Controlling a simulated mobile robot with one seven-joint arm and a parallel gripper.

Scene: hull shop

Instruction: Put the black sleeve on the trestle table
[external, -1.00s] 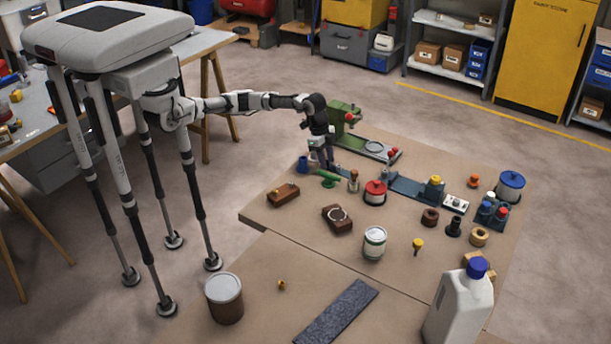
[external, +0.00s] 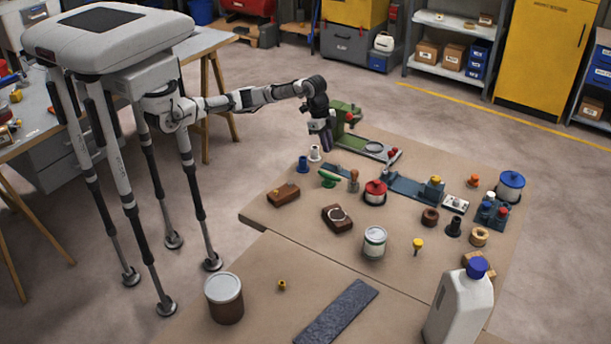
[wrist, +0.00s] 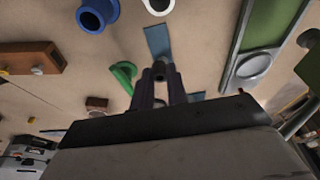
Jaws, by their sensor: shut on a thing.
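My gripper (external: 328,146) is raised above the far left part of the brown worktop, and its fingers point down. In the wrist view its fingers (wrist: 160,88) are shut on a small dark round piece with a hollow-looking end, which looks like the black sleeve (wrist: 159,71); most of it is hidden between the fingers. In the external view I cannot make the held piece out. The trestle table (external: 203,44), grey-topped with wooden legs, stands at the left behind my body, away from my gripper.
A blue sleeve (external: 303,163) and a white sleeve (external: 315,153) stand below my gripper, near a green piece (external: 328,178). A green machine (external: 345,115) is close on the right. Another black flanged piece (external: 453,227) stands farther right. Open floor lies between worktop and trestle table.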

